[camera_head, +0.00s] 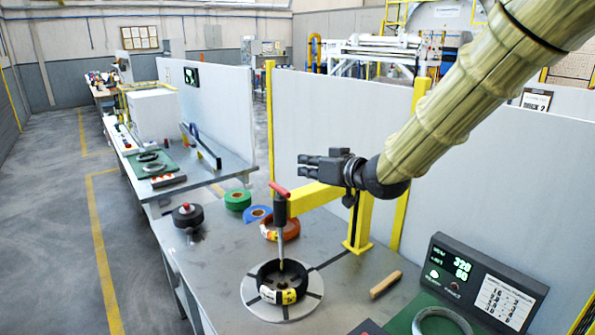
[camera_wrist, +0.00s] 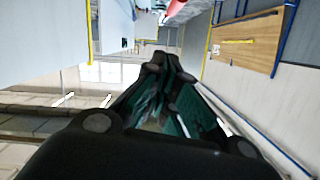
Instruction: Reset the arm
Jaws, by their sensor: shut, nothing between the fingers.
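My gripper (camera_head: 312,166) hangs above the workbench in the head view, fingers pointing left. It is clear of the yellow stand and the things on the bench. Its fingers (camera_wrist: 168,68) are together at the tips in the wrist view, with nothing between them. My arm, in an olive sleeve, comes in from the upper right.
A black coil (camera_head: 272,287) with labels sits on a round plate (camera_head: 252,300) under a red-handled post. A yellow stand (camera_head: 359,222) rises beside it. Tape rolls (camera_head: 238,199), a control box (camera_head: 470,283) and a wooden stick (camera_head: 386,284) lie around. Partition panels (camera_head: 340,120) stand behind.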

